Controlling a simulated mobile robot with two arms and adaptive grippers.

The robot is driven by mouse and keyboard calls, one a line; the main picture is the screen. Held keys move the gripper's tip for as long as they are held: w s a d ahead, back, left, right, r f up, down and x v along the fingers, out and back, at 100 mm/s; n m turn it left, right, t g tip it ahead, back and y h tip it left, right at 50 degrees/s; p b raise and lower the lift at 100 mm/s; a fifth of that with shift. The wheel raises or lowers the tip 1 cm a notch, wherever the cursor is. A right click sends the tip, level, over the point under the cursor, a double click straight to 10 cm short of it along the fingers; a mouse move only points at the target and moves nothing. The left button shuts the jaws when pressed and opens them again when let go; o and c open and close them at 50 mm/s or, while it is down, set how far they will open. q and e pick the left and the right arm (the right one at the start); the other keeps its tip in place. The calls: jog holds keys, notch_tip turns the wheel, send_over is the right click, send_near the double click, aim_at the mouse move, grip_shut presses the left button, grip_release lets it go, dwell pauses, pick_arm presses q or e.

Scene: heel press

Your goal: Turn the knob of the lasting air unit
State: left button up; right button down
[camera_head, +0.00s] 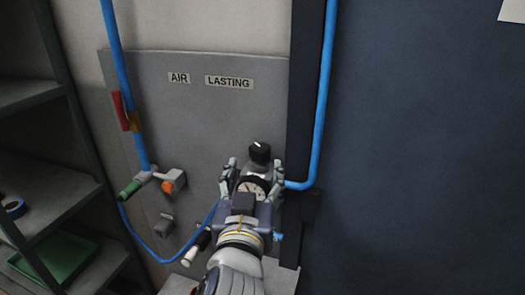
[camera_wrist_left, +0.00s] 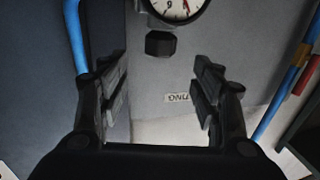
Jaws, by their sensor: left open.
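The black knob (camera_head: 260,152) of the lasting air unit has a white mark on top and stands above a round white gauge (camera_head: 252,187) on the grey panel. My left gripper (camera_head: 252,172) is in front of the unit, its open fingers apart on either side of the gauge, just below the knob in the picture. In the left wrist view the knob (camera_wrist_left: 160,43) lies beyond the open left gripper (camera_wrist_left: 161,88), in line with the gap. The gauge (camera_wrist_left: 177,8) is cut by the top edge. I see no finger contact with the knob. My right gripper is not in view.
The grey panel (camera_head: 200,120) carries AIR and LASTING labels (camera_head: 229,82). A blue pipe (camera_head: 325,90) runs down close on the right to the unit. Valves with green (camera_head: 130,189) and orange (camera_head: 168,186) parts are left. A dark shelf (camera_head: 50,205) stands far left.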

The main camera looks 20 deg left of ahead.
aim_at(259, 155)
pick_arm(q)
jog(key=b, duration=0.1)
jog(key=w+b, duration=0.2)
jog(key=shift+w+a+f, duration=0.15)
jog(key=shift+a+f, duration=0.15)
jog(key=w, duration=0.2)
jog(key=w+a+p, duration=0.1)
jog(key=w, duration=0.1)
jog(key=w+p, duration=0.1)
jog(key=w, duration=0.2)
jog(key=shift+a+r, duration=0.2)
jog(key=shift+r, duration=0.1)
jog(key=shift+w, duration=0.6)
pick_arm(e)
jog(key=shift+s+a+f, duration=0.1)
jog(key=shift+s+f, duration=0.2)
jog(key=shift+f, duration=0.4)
pick_arm(q)
jog(key=shift+a, duration=0.1)
jog(key=shift+c, duration=0.6)
jog(key=c, duration=1)
